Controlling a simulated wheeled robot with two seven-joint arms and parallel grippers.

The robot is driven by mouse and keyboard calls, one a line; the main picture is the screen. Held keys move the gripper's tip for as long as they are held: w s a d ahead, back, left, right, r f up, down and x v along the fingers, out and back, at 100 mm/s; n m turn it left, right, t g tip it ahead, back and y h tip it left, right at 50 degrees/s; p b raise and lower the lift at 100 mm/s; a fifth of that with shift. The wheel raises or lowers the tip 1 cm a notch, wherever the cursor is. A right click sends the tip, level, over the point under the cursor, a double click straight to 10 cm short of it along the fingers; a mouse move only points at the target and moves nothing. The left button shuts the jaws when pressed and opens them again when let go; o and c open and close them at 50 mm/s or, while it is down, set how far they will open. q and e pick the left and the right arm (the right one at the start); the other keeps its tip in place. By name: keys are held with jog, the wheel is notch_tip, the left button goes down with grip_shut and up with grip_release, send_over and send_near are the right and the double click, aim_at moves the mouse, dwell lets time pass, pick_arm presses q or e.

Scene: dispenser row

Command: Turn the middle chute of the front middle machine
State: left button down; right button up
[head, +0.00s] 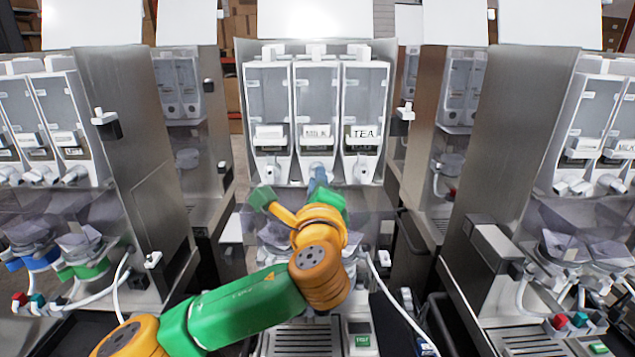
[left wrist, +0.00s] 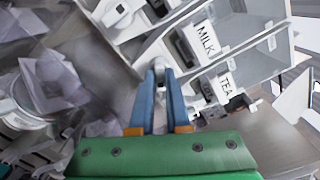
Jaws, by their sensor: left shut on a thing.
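The front middle machine (head: 243,110) faces me with three canisters side by side. The middle canister (head: 316,85) carries a MILK label, and the right one (head: 364,90) reads TEA. The white middle chute (head: 316,168) is at the foot of the MILK canister. My left gripper (head: 318,176) reaches up to it from below, its blue fingertips shut on the chute. In the left wrist view, the fingers (left wrist: 160,72) close around the chute's white end, which they partly hide. The MILK label (left wrist: 208,38) and TEA label (left wrist: 226,85) show tilted there. My right gripper is not in view.
The left chute (head: 271,173) and right chute (head: 361,172) flank the held one closely. Clear bowls and a drip grille (head: 303,340) lie below, partly behind my arm. Similar machines stand at left (head: 140,160) and right (head: 505,160), with narrow gaps between.

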pick_arm(q)
jog(key=shift+f+n+b, duration=0.15)
jog(key=shift+n+b, duration=3.65)
jog(key=shift+n, duration=7.8)
jog(key=c, duration=0.9)
grip_release()
